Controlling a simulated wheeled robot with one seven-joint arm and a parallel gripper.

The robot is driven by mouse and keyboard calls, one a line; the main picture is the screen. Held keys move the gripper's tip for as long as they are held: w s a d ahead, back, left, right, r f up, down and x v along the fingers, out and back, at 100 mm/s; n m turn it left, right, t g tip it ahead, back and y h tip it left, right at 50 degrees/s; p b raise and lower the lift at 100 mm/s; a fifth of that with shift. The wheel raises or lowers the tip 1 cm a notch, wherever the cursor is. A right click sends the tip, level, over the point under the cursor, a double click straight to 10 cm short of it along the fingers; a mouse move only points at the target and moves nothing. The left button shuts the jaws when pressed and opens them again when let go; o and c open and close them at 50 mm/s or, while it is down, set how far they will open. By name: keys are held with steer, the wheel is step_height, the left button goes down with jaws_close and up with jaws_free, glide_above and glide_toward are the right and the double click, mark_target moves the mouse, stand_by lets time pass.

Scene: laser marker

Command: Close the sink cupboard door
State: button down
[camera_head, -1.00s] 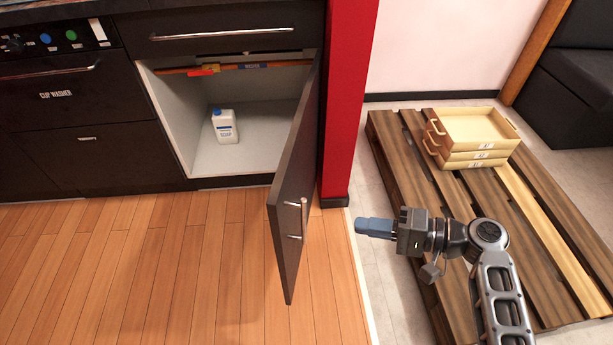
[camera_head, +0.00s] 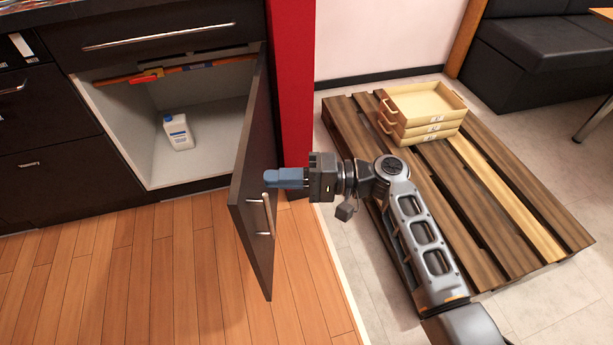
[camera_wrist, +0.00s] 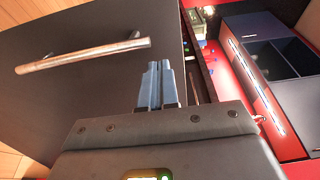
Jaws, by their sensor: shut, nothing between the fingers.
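The sink cupboard door (camera_head: 256,165) is dark, hinged at its right side, and stands wide open toward the room. Its bar handle (camera_head: 268,208) is on the outer face; in the wrist view the handle (camera_wrist: 85,57) lies left of the fingers. My gripper (camera_head: 268,178) is shut and empty, with its blue fingertips at the door's outer face, just above the handle. In the wrist view the fingertips (camera_wrist: 158,68) overlap the door panel (camera_wrist: 100,25) near one edge; I cannot tell whether they touch it. The open cupboard (camera_head: 215,115) shows its pale interior.
A white bottle (camera_head: 178,132) stands inside the cupboard. A red post (camera_head: 292,80) is beside the hinge. A wooden pallet (camera_head: 480,215) with stacked trays (camera_head: 425,110) lies to the right. The wooden floor (camera_head: 130,270) before the cupboard is clear.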

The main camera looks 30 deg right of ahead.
mark_target(246, 179)
steer(key=shift+x, duration=1.6)
